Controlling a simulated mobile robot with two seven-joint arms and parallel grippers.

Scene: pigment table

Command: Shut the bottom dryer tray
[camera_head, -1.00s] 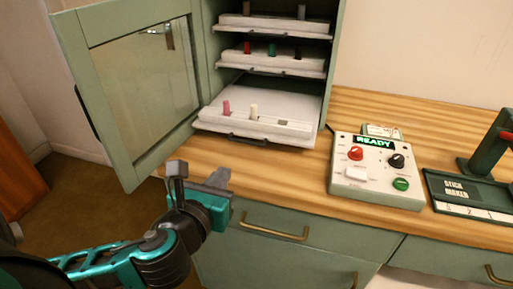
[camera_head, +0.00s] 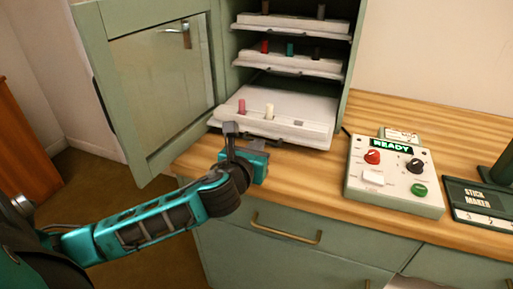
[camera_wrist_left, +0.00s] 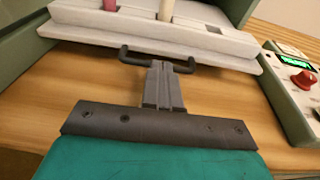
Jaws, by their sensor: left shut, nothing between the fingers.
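The bottom dryer tray (camera_head: 312,133) is white and sticks out of the green cabinet past the two trays above it. A pink stick (camera_head: 241,106) and a cream stick (camera_head: 269,111) stand on it. My left gripper (camera_head: 230,130) is shut and empty at the tray's front, near its left part. In the left wrist view the closed fingers (camera_wrist_left: 158,75) point at the dark handle (camera_wrist_left: 186,69) on the tray front (camera_wrist_left: 215,52), between its two posts. I cannot tell whether they touch it. My right gripper is not in view.
The cabinet door (camera_head: 160,90) stands open at the left. The middle tray (camera_head: 290,65) and top tray (camera_head: 295,27) hold sticks and sit further in. A control box (camera_head: 395,180) reading READY stands on the wooden counter to the right, beside the stick maker (camera_head: 480,200).

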